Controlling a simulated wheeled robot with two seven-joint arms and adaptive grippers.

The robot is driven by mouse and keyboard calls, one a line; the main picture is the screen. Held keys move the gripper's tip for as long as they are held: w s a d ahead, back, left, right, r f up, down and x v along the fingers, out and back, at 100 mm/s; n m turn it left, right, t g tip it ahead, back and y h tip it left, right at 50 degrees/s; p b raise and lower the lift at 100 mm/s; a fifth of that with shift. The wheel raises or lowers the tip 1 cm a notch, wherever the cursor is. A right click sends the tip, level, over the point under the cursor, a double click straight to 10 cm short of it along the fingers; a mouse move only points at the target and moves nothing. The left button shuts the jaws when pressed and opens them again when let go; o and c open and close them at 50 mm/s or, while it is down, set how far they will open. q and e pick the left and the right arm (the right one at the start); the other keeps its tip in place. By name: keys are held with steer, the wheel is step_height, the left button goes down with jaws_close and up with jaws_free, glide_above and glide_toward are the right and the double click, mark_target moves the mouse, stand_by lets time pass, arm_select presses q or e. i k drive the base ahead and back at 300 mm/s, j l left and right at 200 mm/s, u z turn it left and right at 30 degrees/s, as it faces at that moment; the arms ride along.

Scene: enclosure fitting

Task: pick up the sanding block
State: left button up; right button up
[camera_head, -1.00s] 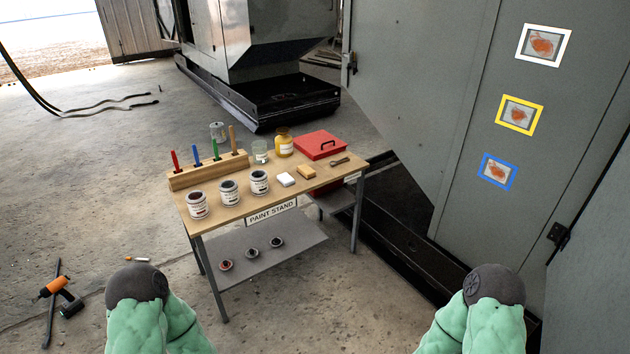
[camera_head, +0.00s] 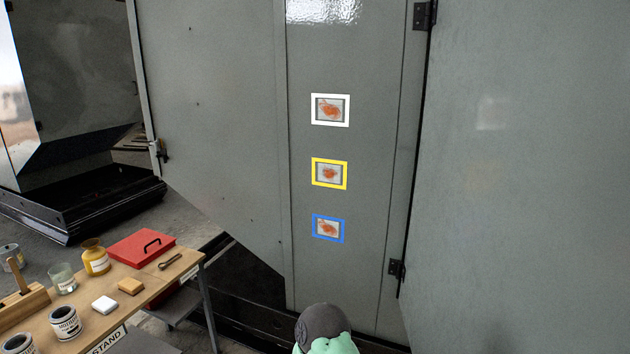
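A small tan block (camera_head: 131,286), which looks like the sanding block, lies on the wooden top of the paint stand (camera_head: 156,289) at lower left. A similar white block (camera_head: 104,304) lies just in front of it and to its left, apart from it. Neither of my grippers is in view. Only a rounded grey and green part of one of my arms shows at the bottom centre, well to the right of the stand.
A red box (camera_head: 140,248), a dark-handled tool (camera_head: 170,261), a yellow jar (camera_head: 95,258), a glass jar (camera_head: 62,279) and paint cans (camera_head: 65,323) share the stand. Grey enclosure panels (camera_head: 225,120) fill the middle and right, with white, yellow and blue frames around orange patches.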

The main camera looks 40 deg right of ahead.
mark_target(131, 286)
steer(key=u, duration=0.35)
steer(key=i+l+u, duration=0.8)
steer(key=l+u, duration=0.15)
steer(key=l, duration=0.05)
